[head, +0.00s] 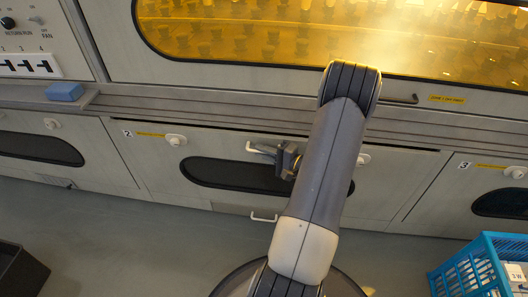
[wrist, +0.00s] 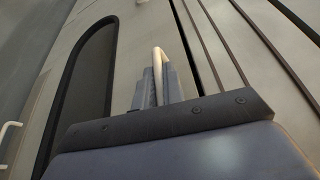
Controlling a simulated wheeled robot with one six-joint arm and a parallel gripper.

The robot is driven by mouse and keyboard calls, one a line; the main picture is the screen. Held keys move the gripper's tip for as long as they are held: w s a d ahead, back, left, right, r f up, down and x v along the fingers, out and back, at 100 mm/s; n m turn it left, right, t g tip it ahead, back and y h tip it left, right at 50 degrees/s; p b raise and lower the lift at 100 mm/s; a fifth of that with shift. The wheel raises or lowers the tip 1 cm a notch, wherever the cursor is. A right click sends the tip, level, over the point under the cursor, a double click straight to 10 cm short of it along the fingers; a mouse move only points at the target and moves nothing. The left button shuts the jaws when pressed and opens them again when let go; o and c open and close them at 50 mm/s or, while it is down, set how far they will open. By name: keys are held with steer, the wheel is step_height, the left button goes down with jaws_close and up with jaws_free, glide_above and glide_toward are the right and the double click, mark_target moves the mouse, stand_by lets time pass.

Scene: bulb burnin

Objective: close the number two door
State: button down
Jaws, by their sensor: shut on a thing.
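The number two door (head: 230,206) is a grey lower panel with a dark oval window, a "2" and a yellow label at its upper left. A dark gap runs along its top edge, which also shows in the wrist view beside the door (wrist: 133,50). My gripper (head: 283,153) is at the pale bar handle (head: 258,149) near the top middle of the door. In the wrist view my gripper (wrist: 158,85) is shut on the handle (wrist: 158,60). My arm hides part of the door's right side.
Round pale latch knobs (head: 175,140) sit near the door's top corners. Door three (head: 440,200) is to the right. A blue crate (head: 470,270) stands on the floor at lower right, a dark box (head: 20,275) at lower left. A blue block (head: 64,91) lies on the ledge.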

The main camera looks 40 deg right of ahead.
steer(key=shift+w+d+b, duration=0.6)
steer(key=shift+w+d, duration=0.1)
steer(key=shift+d, duration=0.05)
steer(key=shift+w+d+r, duration=0.1)
steer(key=shift+d+r, duration=0.1)
steer(key=c, duration=1.5)
jaws_free()
steer(key=p+v, duration=0.2)
steer(key=v, duration=0.8)
steer(key=shift+s+d, duration=0.15)
steer(key=shift+s, duration=0.2)
